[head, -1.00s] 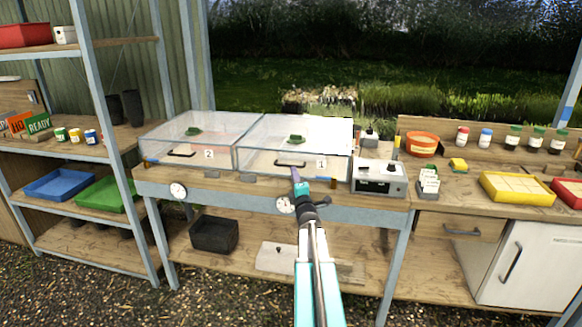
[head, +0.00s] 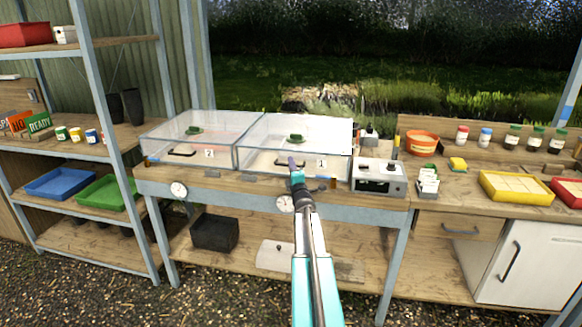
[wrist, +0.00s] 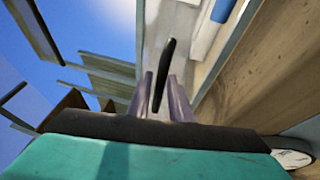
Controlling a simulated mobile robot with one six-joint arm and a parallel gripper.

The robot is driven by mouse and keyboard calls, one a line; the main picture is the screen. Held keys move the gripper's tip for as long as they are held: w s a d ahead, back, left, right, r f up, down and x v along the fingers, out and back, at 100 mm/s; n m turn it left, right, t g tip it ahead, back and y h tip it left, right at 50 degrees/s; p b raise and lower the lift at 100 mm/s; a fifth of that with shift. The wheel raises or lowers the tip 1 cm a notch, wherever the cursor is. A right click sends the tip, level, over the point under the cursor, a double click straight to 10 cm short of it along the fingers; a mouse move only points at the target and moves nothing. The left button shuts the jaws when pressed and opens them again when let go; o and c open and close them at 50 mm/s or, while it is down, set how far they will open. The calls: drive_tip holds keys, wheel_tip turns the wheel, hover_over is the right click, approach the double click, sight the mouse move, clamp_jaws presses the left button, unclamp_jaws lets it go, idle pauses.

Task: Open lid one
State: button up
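Lid one is the clear top of the right-hand propagator box (head: 262,133), marked with a small number tag (head: 321,163). It is closed. Its black bar handle (head: 280,163) is on the front face, partly hidden by my gripper (head: 292,164). In the wrist view the handle (wrist: 167,62) runs lengthwise between the two purple fingers of my gripper (wrist: 163,98). A gap shows on both sides of the handle, so the fingers are open around it and not gripping it.
A matching clear box (head: 190,131) tagged 2 stands closed on the left. A grey control unit (head: 379,177) stands close on the right. Dial gauges hang on the bench's front edge (head: 240,195). A shelf rack (head: 100,110) stands at the far left.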

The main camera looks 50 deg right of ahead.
clamp_jaws()
drive_tip(key=shift+r, duration=0.1)
